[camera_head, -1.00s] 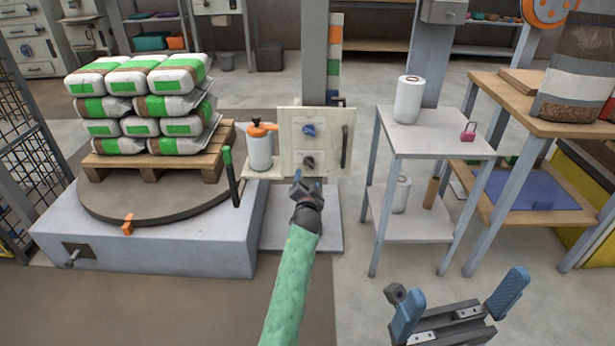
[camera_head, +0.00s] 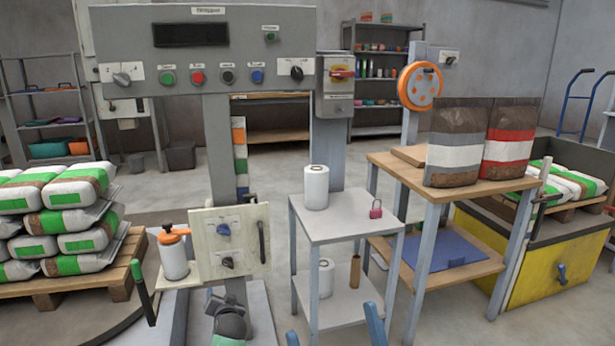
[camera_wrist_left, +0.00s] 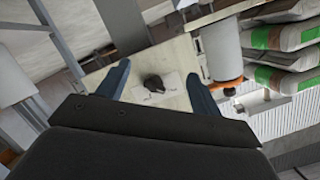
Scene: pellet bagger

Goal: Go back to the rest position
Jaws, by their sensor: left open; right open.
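My left gripper (camera_head: 227,299) is low in the head view, in front of the cream panel (camera_head: 246,262) with a blue knob (camera_head: 223,230) and a dark knob (camera_head: 227,262). I cannot tell the exact gap to the panel. My right gripper (camera_head: 335,328) shows only as blue fingertips at the bottom edge, apart and with nothing seen between them; the rest is cut off.
An orange-topped sprayer bottle (camera_head: 174,252) stands left of the panel. A grey table (camera_head: 345,222) with a white roll (camera_head: 316,188) and a pink padlock (camera_head: 376,209) is to the right. Stacked bags (camera_head: 70,220) on a pallet are at left. A control box (camera_head: 205,50) hangs above.

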